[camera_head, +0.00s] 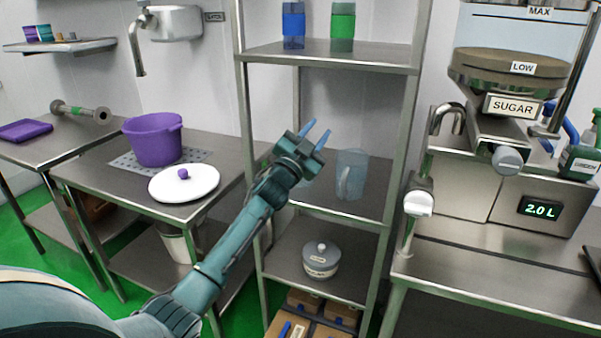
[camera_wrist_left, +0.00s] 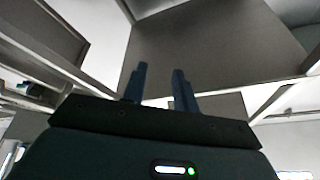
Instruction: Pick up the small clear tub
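My left gripper (camera_head: 320,127) is raised in front of the steel shelf rack. Its two blue fingers stand apart with nothing between them; the left wrist view also shows them spread and empty (camera_wrist_left: 160,69). On the middle shelf (camera_head: 335,198), behind and below the gripper, a pale see-through edge (camera_head: 309,174) shows beside the gripper. It may be the small clear tub, but most of it is hidden. A clear bluish jug (camera_head: 350,174) with a handle stands to its right. No tub shows in the left wrist view. My right gripper is not in view.
The rack's upper shelf (camera_head: 340,56) holds a blue bottle (camera_head: 293,27) and a green bottle (camera_head: 342,28). A lidded grey pot (camera_head: 321,262) stands on the lower shelf. A purple pot (camera_head: 155,140) and white lid (camera_head: 184,183) are left; the sugar dispenser (camera_head: 511,105) is right.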

